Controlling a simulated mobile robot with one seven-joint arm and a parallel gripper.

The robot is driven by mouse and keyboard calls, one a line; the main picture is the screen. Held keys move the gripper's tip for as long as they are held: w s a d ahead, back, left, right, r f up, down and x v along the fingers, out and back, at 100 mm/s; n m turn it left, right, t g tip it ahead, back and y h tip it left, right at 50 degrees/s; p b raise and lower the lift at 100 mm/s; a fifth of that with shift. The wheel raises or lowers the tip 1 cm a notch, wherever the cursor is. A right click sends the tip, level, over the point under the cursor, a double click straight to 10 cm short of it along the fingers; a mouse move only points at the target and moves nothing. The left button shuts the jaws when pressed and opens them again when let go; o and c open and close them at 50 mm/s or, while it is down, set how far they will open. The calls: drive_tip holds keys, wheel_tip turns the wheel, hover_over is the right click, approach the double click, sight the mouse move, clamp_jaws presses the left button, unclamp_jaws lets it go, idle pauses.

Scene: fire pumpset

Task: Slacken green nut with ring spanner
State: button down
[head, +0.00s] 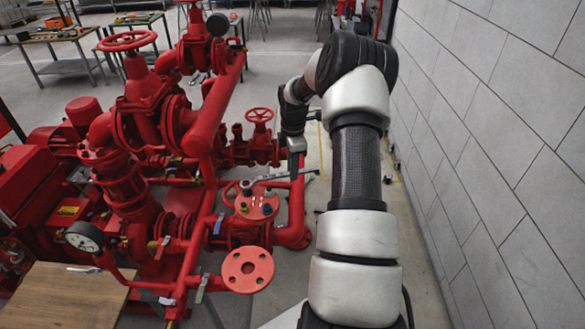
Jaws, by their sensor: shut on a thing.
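A grey ring spanner (275,178) lies roughly level, its left end at the red round flange plate (258,214) and its handle running right past my gripper. My gripper (296,164) points down from the arm and is shut on the spanner's handle. Small coloured nuts sit on the plate, among them a blue one (267,209). The green nut cannot be clearly made out. The spanner's left end is over the plate's far left edge, and I cannot tell whether its ring is seated around a nut.
Red pipework and valves fill the left, with a red handwheel (259,115) behind my gripper and a lower flange (247,270) in front. A grey tiled wall (490,130) stands close on the right. A wooden tabletop (65,298) is at front left.

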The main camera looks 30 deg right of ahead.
drive_tip(key=shift+f+b, duration=0.85)
drive_tip(key=shift+f, duration=0.5)
drive_tip(key=shift+w, duration=0.1)
idle(0.4)
drive_tip(key=w+n+b, duration=0.1)
drive_tip(key=w+n, duration=0.6)
drive_tip(key=w, duration=0.2)
drive_tip(key=shift+w, duration=0.2)
idle(0.5)
drive_tip(key=shift+s, duration=0.35)
idle(0.7)
drive_tip(key=shift+r, duration=0.1)
drive_tip(key=shift+r+p, duration=1.1)
drive_tip(key=shift+r, duration=1.4)
drive_tip(key=shift+f, duration=0.15)
